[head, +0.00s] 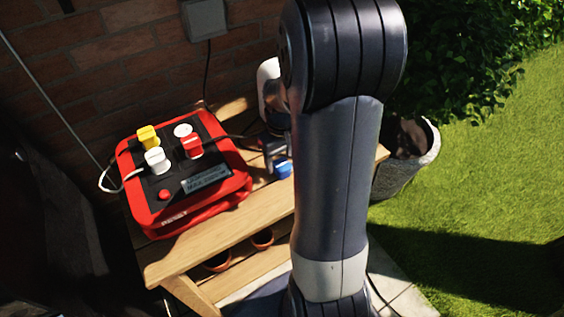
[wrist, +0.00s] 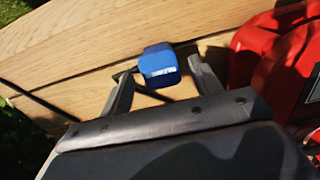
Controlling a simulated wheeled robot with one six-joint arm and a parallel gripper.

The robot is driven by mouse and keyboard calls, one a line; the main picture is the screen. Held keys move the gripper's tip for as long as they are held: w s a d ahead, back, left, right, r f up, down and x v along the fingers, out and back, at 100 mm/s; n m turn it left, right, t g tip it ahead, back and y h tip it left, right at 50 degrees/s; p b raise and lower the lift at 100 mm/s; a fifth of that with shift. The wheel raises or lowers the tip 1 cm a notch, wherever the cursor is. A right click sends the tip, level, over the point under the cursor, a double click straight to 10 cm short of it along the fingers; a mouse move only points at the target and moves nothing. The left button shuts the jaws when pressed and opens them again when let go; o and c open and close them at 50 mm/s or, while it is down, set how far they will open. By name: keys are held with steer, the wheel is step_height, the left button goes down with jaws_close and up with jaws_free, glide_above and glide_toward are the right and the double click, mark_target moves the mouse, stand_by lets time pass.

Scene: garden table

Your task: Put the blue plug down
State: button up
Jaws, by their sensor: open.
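The blue plug (head: 284,168) is on the wooden table, just right of the red power box. In the wrist view the blue plug (wrist: 158,66) sits between the fingertips of my gripper (wrist: 162,76). The jaws are open, with a finger on either side of the plug. A dark cable runs by the plug. In the head view my gripper (head: 275,150) is mostly hidden behind my arm. The plug appears to rest on the boards; I cannot tell whether a finger touches it.
The red power box (head: 233,185) holds a yellow plug (head: 148,138), a white plug (head: 157,160) and a red plug (head: 191,147). A round white socket (head: 183,130) is empty. Bare table (head: 225,232) lies in front. A grey planter (head: 415,165) stands at right.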

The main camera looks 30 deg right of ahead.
mark_target(282, 164)
step_height(282, 164, up, 10)
steer(key=p, duration=0.1)
steer(key=shift+r, duration=0.15)
step_height(282, 164, down, 13)
steer(key=shift+f+b, duration=0.2)
steer(key=shift+b, duration=1.05)
steer(key=shift+r+p, duration=0.3)
steer(key=shift+r, duration=0.15)
steer(key=shift+f, duration=0.1)
